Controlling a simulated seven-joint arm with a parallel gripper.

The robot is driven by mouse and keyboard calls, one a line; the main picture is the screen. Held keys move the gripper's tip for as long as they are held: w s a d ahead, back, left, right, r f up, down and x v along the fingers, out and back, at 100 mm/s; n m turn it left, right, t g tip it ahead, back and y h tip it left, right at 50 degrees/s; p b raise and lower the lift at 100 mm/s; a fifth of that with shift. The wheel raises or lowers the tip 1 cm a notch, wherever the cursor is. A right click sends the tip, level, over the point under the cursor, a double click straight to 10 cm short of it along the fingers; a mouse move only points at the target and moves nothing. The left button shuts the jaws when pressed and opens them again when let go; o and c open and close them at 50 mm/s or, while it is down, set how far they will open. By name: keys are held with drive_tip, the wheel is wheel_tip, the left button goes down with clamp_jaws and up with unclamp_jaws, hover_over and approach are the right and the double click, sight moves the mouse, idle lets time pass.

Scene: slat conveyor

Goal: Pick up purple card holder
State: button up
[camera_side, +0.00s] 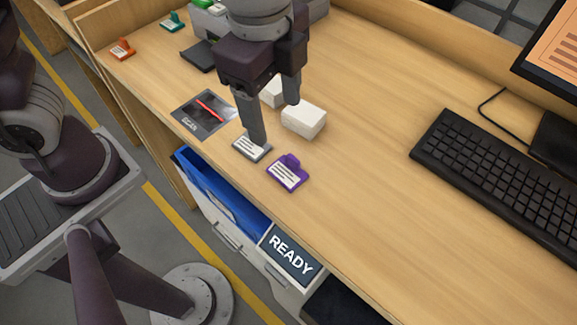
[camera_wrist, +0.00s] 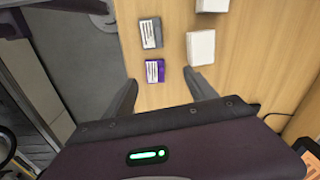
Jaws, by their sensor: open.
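The purple card holder (camera_side: 287,172) lies flat on the wooden desk near its front edge, with a white lined card on its face. In the wrist view it (camera_wrist: 155,71) lies between and beyond my two fingers. My gripper (camera_side: 271,122) is open and empty above the desk. In the side view its near finger overlaps a grey card holder (camera_side: 251,147), which lies just left of the purple one. The grey one also shows in the wrist view (camera_wrist: 151,33). The height of my fingertips (camera_wrist: 163,91) above the desk is hard to tell.
White boxes (camera_side: 304,119) stand close behind the card holders. A scan pad (camera_side: 204,113) with a red line lies to the left. A black keyboard (camera_side: 500,180) is at the right. A blue bin (camera_side: 222,195) and a READY sign (camera_side: 290,254) sit below the front edge. The desk's middle is clear.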

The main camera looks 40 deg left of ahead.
sight(287, 172)
drive_tip(key=d+f+m, duration=0.2)
drive_tip(key=d+f, duration=0.1)
drive_tip(key=shift+s+f+g, duration=0.1)
drive_tip(key=shift+f+g, duration=0.05)
drive_tip(key=shift+g, duration=0.25)
drive_tip(key=f, duration=0.7)
drive_tip(key=shift+s, duration=0.2)
drive_tip(key=shift+a+r, duration=0.1)
clamp_jaws()
